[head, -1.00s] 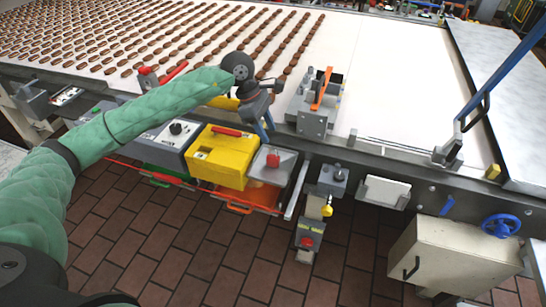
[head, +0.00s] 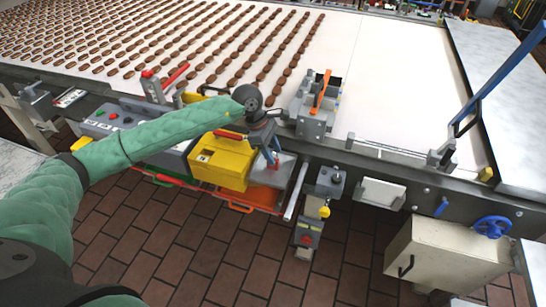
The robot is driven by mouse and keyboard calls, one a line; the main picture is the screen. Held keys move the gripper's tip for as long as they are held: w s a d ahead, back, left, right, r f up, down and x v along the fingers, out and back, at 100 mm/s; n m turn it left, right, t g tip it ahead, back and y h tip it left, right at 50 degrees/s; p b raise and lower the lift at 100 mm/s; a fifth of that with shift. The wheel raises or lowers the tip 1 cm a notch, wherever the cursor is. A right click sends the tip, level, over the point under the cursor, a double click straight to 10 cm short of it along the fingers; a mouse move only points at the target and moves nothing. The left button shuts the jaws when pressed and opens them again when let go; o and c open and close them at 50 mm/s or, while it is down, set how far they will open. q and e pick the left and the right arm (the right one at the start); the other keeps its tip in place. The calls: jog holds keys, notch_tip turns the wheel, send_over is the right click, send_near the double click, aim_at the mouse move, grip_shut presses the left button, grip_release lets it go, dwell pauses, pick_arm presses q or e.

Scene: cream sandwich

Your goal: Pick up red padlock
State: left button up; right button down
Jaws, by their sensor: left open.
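A small red object, apparently the red padlock (head: 276,167), is on the grey plate (head: 287,178) right of the yellow box. My left gripper (head: 272,156) points down over it with its fingers open. The fingers and wrist hide part of the red object. I cannot tell whether the fingers touch it. My right gripper is not in view.
The yellow box (head: 222,162) with a red handle is just left of the gripper. A grey bracket with an orange lever (head: 321,92) stands behind to the right. The conveyor (head: 385,85) carries rows of brown biscuits.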

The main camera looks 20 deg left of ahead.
pick_arm(q)
jog(key=shift+d+f, duration=0.15)
jog(key=shift+f, duration=0.15)
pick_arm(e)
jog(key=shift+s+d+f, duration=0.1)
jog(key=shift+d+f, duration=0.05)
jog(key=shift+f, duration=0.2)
pick_arm(q)
grip_shut()
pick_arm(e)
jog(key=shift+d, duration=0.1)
pick_arm(q)
jog(key=shift+r, duration=0.15)
